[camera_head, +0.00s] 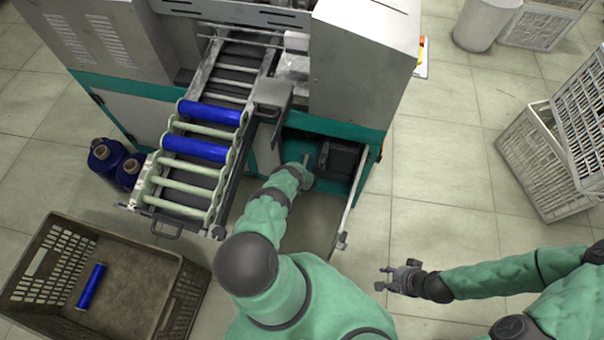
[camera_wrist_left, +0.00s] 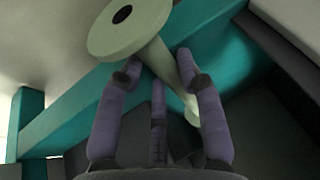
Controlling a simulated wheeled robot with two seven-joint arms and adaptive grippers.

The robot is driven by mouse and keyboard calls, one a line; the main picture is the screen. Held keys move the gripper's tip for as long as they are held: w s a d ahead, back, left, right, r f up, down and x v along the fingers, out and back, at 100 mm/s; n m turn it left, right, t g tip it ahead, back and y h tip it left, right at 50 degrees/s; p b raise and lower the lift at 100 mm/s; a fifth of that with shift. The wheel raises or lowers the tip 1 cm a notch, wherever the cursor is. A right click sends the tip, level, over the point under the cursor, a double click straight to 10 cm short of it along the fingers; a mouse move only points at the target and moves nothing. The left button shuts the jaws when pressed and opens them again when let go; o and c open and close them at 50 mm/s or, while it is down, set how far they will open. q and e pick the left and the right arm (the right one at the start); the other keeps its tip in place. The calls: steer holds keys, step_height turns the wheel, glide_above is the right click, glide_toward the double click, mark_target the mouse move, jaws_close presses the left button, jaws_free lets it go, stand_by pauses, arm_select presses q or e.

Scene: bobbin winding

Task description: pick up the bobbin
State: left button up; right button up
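A pale green bobbin (camera_wrist_left: 130,25) with a round flange and a dark centre hole fills the top of the left wrist view. Its narrow shaft (camera_wrist_left: 180,90) runs down to the right, between and behind my purple fingers. My left gripper (camera_wrist_left: 160,68) is close to the bobbin, its fingertips apart on either side of the shaft; firm contact does not show. In the head view my left gripper (camera_head: 306,178) is at the machine's teal lower opening, mostly hidden by my arm, with a small pale piece (camera_head: 306,159) above it. My right gripper (camera_head: 385,279) is open and empty over the floor.
A brown crate (camera_head: 135,290) with a blue bobbin (camera_head: 91,287) is at lower left. White crates (camera_head: 530,160) stand right; floor between is clear.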

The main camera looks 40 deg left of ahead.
arm_select(q)
jaws_close()
steer(key=shift+r, duration=0.15)
